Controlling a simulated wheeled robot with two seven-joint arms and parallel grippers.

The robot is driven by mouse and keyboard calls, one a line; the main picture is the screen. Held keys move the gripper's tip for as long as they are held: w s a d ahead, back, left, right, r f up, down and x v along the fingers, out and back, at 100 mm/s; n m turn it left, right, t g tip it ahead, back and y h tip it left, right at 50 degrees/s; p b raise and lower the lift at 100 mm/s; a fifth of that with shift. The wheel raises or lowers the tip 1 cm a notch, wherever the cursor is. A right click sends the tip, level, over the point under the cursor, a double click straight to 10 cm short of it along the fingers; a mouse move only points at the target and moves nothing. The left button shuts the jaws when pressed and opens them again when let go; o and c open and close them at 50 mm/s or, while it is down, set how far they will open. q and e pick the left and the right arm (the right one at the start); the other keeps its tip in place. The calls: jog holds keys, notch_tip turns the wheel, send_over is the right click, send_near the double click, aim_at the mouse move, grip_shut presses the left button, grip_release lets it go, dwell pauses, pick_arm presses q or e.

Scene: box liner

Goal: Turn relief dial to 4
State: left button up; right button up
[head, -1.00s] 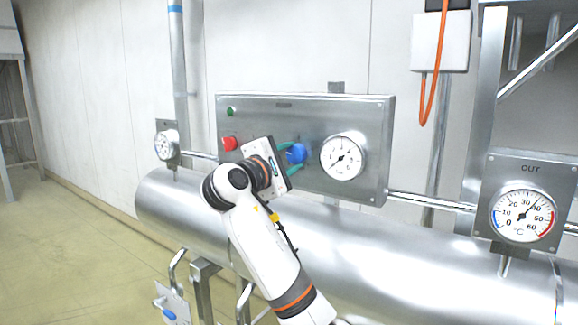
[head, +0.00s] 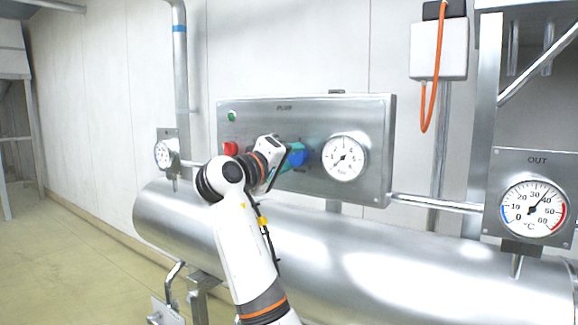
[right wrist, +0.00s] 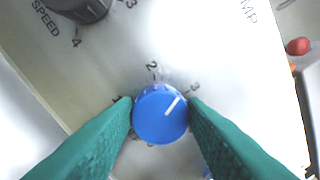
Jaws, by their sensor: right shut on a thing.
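The blue dial (right wrist: 155,120) is on the steel panel (head: 262,118) between the red button and the gauge; it also shows in the head view (head: 297,155). Its white pointer line lies between 2 and 3, nearer 3. My right gripper (head: 290,158) is shut on the dial, with one green finger on each side in the right wrist view. The fingers hide the lower part of the scale; a 4 on this scale and the dial's name label cannot be seen. My left gripper is not in view.
A black knob (right wrist: 82,6) marked SPEED is beside the blue dial in the right wrist view. A red button (head: 231,148), a green button (head: 232,116) and a pressure gauge (head: 345,157) share the panel. A steel tank (head: 400,250) lies below it.

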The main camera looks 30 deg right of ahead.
jog(key=m+b, duration=0.1)
jog(key=m, duration=0.4)
jog(key=shift+f, duration=0.1)
jog(key=m+b, duration=0.1)
jog(key=m, duration=0.3)
jog(key=shift+m+g, duration=0.3)
jog(key=m, duration=0.4)
jog(key=shift+s+m+b, duration=0.1)
jog(key=shift+m+b, duration=0.2)
jog(key=shift+b, duration=0.1)
jog(key=shift+m+y, duration=0.4)
jog(key=shift+m, duration=1.8)
jog(key=o, duration=0.9)
jog(key=shift+o, duration=0.3)
jog(key=shift+r, duration=0.2)
